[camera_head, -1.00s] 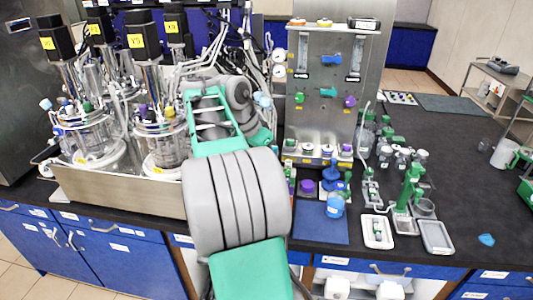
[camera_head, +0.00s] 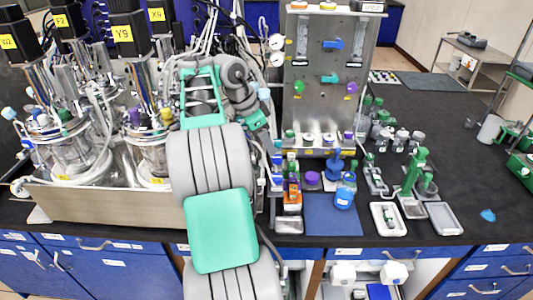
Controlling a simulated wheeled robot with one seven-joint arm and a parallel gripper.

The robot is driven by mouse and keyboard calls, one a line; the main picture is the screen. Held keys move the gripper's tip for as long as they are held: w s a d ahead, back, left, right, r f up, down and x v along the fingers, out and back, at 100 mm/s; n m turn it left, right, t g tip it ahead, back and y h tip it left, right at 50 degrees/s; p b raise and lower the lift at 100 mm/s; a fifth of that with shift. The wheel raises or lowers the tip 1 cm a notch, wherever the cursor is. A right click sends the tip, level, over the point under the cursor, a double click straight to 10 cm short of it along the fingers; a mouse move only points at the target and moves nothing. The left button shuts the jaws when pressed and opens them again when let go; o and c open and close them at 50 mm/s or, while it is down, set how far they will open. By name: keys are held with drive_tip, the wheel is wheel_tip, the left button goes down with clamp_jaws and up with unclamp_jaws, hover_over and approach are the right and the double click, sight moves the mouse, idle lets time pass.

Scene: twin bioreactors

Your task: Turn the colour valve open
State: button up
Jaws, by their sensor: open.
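A steel panel (camera_head: 313,112) stands upright on the bench, right of my arm. It carries a blue valve handle (camera_head: 333,44) near the top and a teal-green one (camera_head: 330,78) below it; both look roughly level. A green knob (camera_head: 299,87) sits at its left and a purple knob (camera_head: 351,87) at its right. I cannot tell which of these is the colour valve. My arm rises through the middle of the view, and its far links bend left of the panel. My gripper cannot be made out; it appears hidden behind the arm links.
Bioreactor vessels (camera_head: 67,150) stand in a steel tray (camera_head: 105,203) left of my arm. A blue mat (camera_head: 330,222), a blue-liquid bottle (camera_head: 345,190) and an orange-labelled bottle (camera_head: 292,190) are before the panel. A green stand (camera_head: 413,172) and small trays are to the right.

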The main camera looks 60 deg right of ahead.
sight(276, 157)
drive_tip(key=b+x, duration=0.1)
drive_tip(key=x, duration=0.5)
drive_tip(key=shift+s+d+r, duration=0.1)
drive_tip(key=shift+s+d, duration=0.05)
drive_tip(key=shift+s, duration=0.05)
clamp_jaws()
